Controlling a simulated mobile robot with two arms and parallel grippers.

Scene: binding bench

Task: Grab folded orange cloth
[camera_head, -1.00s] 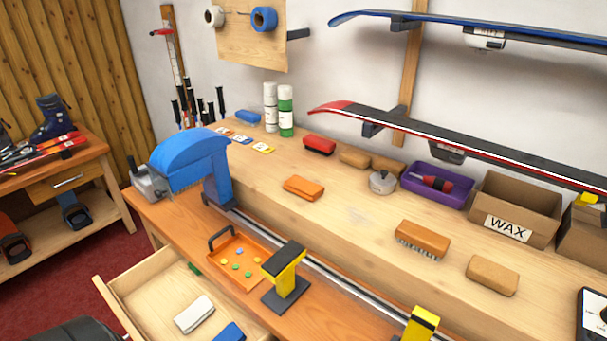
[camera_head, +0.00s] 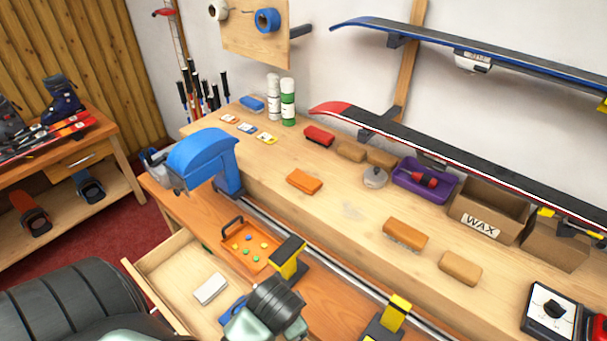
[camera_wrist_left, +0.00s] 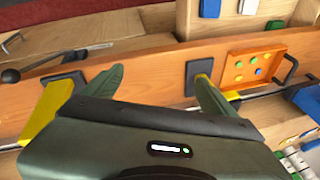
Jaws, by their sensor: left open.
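The folded orange cloth (camera_head: 304,181) lies flat on the raised wooden bench top in the head view, behind the orange tray. It does not show in the left wrist view. My left gripper (camera_head: 265,312) is low in the head view, over the front of the bench by the open drawer, well in front of the cloth. In the left wrist view my left gripper (camera_wrist_left: 160,75) has its fingers wide apart with nothing between them. My right gripper is not in view.
Yellow-and-black vise posts (camera_head: 289,262) and a metal rail stand near the gripper. The orange tray (camera_head: 233,263) holds small coloured pieces. A blue clamp-like device (camera_head: 203,155) is to the left. A red block (camera_head: 319,136) and brown brush (camera_head: 405,233) lie around the cloth, with bare wood between.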

